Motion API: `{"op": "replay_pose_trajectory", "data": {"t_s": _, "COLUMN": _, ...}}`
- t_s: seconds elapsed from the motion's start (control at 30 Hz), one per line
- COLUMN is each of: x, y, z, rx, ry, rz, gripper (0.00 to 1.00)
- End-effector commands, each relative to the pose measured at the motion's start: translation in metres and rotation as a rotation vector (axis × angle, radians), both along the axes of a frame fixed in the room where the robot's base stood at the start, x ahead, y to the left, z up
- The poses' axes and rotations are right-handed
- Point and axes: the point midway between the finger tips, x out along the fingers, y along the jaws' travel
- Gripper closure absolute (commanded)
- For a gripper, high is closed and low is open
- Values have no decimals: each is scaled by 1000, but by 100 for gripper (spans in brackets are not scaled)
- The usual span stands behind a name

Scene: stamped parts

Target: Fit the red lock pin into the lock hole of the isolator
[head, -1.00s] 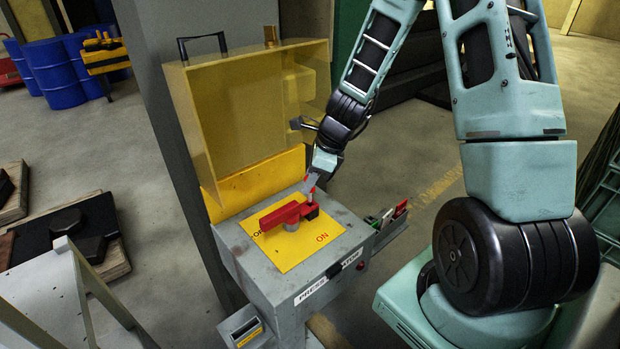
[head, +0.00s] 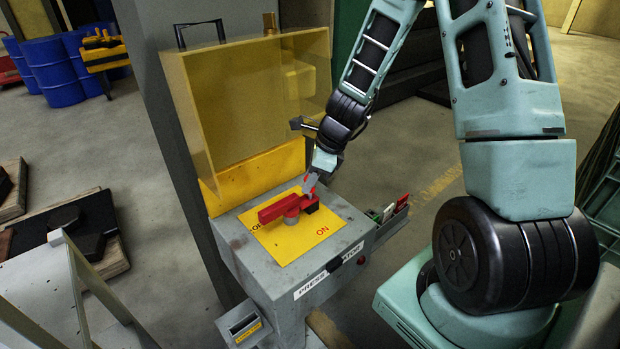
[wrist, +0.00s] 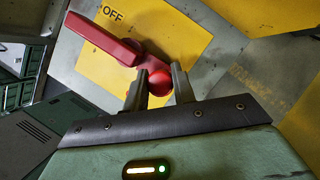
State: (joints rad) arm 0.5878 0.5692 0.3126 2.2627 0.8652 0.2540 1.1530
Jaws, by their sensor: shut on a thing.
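The isolator (head: 337,232) is a grey box with a yellow plate and a red handle (head: 272,211) lying across it, pointing left toward OFF. The handle also shows in the wrist view (wrist: 98,38). My gripper (head: 310,182) is over the right end of the handle, shut on the red lock pin. In the wrist view my two fingers (wrist: 160,73) stand either side of the pin's round red head (wrist: 158,83). The lock hole is hidden beneath the pin and fingers, so I cannot tell how far the pin sits in it.
A yellow cover (head: 240,110) stands open behind the plate, close to my wrist. A small rack (head: 390,218) with red and green items is on the isolator's right side. A grey railing (head: 85,285) is at front left. Blue barrels (head: 55,75) stand far back.

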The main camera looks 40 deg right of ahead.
Motion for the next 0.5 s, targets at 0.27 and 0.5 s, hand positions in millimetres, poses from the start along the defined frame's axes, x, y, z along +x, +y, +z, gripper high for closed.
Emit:
{"op": "replay_pose_trajectory", "data": {"t_s": 0.27, "x": 0, "y": 0, "z": -8, "rx": 0, "ry": 0, "rz": 0, "gripper": 96}}
{"op": "replay_pose_trajectory", "data": {"t_s": 0.5, "x": 0, "y": 0, "z": -14, "rx": 0, "ry": 0, "rz": 0, "gripper": 96}}
